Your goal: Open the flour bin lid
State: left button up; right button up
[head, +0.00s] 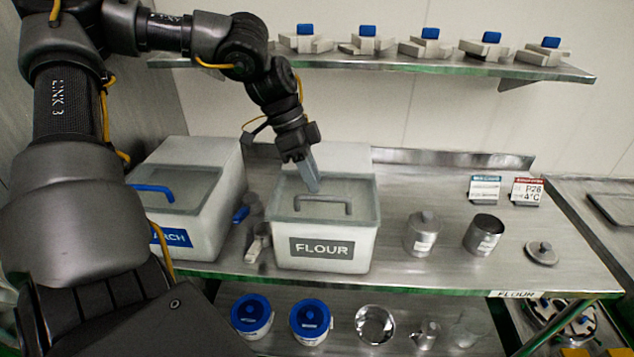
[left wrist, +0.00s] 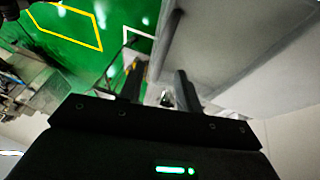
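The flour bin (head: 360,235) is a pale box with a grey "FLOUR" label, standing on the steel counter. Its grey lid (head: 358,190) lies flat on top, with a bar handle (head: 338,199) near the front edge. My left gripper (head: 314,188) points down over the lid, its fingertips just behind the handle's middle. I cannot tell whether they touch the handle or lid. My right gripper is not in view.
A starch bin (head: 205,235) with a blue handle stands close on the left. Metal canisters (head: 422,236) and a small round lid (head: 541,253) sit to the right. A shelf (head: 450,66) runs above the counter at the back. Blue-lidded tubs (head: 251,315) stand below.

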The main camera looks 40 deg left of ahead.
pick_arm(q)
jog(key=shift+x, duration=1.45)
grip_shut()
